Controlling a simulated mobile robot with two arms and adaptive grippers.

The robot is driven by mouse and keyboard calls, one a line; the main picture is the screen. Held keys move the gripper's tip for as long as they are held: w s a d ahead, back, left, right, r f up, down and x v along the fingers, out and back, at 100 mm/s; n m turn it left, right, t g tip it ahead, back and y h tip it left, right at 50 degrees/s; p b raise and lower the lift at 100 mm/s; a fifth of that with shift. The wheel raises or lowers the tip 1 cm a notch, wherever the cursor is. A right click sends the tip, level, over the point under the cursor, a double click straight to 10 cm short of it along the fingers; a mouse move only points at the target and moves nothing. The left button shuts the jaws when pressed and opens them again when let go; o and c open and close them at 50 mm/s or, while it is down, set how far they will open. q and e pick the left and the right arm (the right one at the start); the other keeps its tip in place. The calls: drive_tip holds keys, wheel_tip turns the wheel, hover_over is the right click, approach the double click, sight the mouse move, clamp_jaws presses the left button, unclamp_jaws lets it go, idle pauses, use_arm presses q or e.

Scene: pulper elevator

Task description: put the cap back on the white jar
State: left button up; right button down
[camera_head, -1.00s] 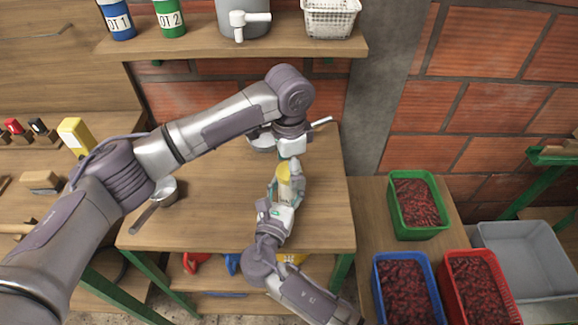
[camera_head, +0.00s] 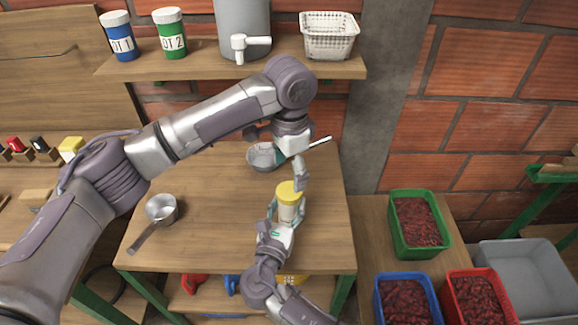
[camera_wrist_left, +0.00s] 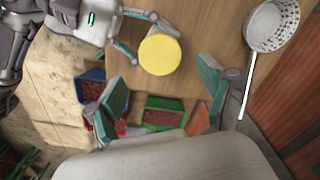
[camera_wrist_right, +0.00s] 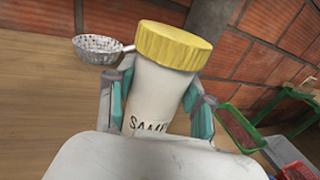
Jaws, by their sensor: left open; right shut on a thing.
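The white jar (camera_head: 288,211) stands upright over the table, with a label partly readable as "SAM" in the right wrist view (camera_wrist_right: 152,108). The yellow cap (camera_head: 289,190) sits on the jar's mouth and looks seated; I see no gap in the right wrist view (camera_wrist_right: 174,45). My right gripper (camera_wrist_right: 156,105) is shut around the jar's body, below the cap. My left gripper (camera_head: 299,180) is open and empty, beside and above the cap. In the left wrist view the cap (camera_wrist_left: 160,55) lies outside my left fingers (camera_wrist_left: 160,98). Whether the jar touches the table is hidden.
A strainer (camera_head: 263,156) lies behind the jar and a small pan (camera_head: 161,209) stands at the left. Green (camera_head: 418,224), blue (camera_head: 405,300) and red (camera_head: 478,298) crates of red cherries stand at the right. A shelf (camera_head: 200,66) overhangs the table's back. The table's middle is clear.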

sight(289, 191)
use_arm(q)
wheel_tip(289, 191, up, 2)
drive_tip(key=n, duration=0.3)
drive_tip(key=shift+f, duration=4)
drive_tip(key=c, duration=1.2)
drive_tip(key=o, duration=1.3)
drive_tip(key=shift+o, duration=0.2)
drive_tip(key=shift+r, duration=0.1)
